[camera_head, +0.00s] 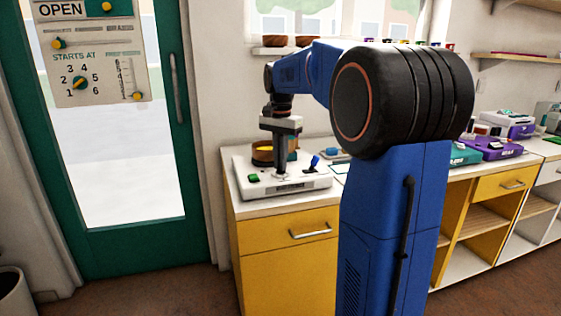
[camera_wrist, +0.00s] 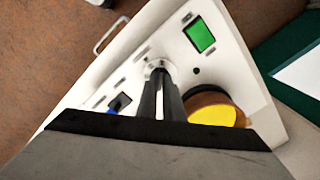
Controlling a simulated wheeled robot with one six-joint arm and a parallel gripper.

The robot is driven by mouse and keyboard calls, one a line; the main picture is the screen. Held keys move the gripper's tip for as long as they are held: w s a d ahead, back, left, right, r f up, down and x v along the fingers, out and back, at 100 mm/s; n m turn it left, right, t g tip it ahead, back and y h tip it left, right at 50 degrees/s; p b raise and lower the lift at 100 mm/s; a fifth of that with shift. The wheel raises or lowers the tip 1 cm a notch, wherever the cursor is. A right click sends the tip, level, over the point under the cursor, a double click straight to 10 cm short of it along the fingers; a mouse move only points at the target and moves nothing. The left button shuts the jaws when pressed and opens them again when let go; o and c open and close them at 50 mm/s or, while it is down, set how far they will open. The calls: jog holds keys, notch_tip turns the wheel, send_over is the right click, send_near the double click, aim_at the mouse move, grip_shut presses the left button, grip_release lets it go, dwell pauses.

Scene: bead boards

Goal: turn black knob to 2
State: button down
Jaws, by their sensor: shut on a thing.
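A white device (camera_head: 305,183) sits on the left end of the counter; its panel (camera_wrist: 160,30) fills the middle of the wrist view. My gripper (camera_head: 281,172) points straight down over it. In the wrist view its two dark fingers (camera_wrist: 160,80) come close together on a small knob (camera_wrist: 158,65) near the panel's edge. The fingers hide most of the knob, so its pointer and number cannot be read. A green rocker (camera_head: 253,178) lies left of the gripper, and a blue lever (camera_head: 314,161) right of it.
A round pot-like part with a yellow top (camera_wrist: 212,115) stands close beside my fingers. The yellow drawer cabinet (camera_head: 285,245) is below. A green door (camera_head: 170,60) with a dial board (camera_head: 110,85) is at the left. Purple and teal devices (camera_head: 493,148) stand farther right.

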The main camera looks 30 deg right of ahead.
dwell(0.3)
jog(key=c, duration=1.9)
grip_release()
jog(key=shift+r, duration=0.1)
notch_tip(320, 180, up, 17)
jog(key=shift+r, duration=0.15)
jog(key=s+a+f+n+t, duration=0.1)
jog(key=s+a+f+n, duration=0.3)
jog(key=s+f, duration=0.6)
jog(key=s+a+f+n+t, duration=0.2)
jog(key=s+a+f+n, duration=0.2)
jog(key=s+a+f, duration=0.3)
jog(key=s+a+f+n+t, duration=0.1)
jog(key=s+a+f+n, duration=0.4)
jog(key=s+f, duration=0.8)
jog(key=shift+s+a+f+t, duration=0.25)
jog(key=shift+f+t, duration=0.15)
jog(key=shift+f, duration=0.35)
